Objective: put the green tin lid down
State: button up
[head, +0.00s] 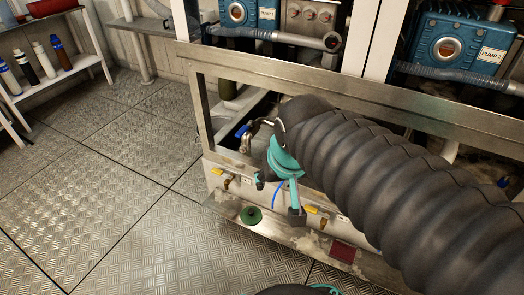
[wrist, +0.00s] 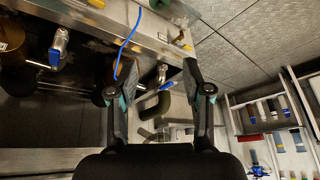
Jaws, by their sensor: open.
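The green tin lid (head: 250,215) lies on the narrow metal ledge at the foot of the pump frame in the head view. Nothing holds it. My gripper (head: 279,199) is open and empty, above and just right of the lid, apart from it. In the wrist view the two fingers of my gripper (wrist: 158,75) are spread wide with nothing between them.
A dark red square (head: 342,251) lies on the ledge (head: 291,236) to the right. Yellow-handled valves (head: 217,171) and a blue hose (head: 276,194) are close by. The steel frame rail (head: 300,78) stands behind. The floor at left is clear, up to a bottle shelf (head: 60,78).

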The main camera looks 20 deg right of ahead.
jog(key=s, duration=0.1)
jog(key=s+n, duration=0.1)
jog(key=s, duration=0.2)
jog(key=shift+d+r+t, duration=0.1)
jog(key=shift+r+t, duration=0.2)
notch_tip(320, 180, up, 7)
jog(key=p, duration=0.7)
jog(key=shift+c, duration=0.7)
jog(key=shift+d, duration=0.1)
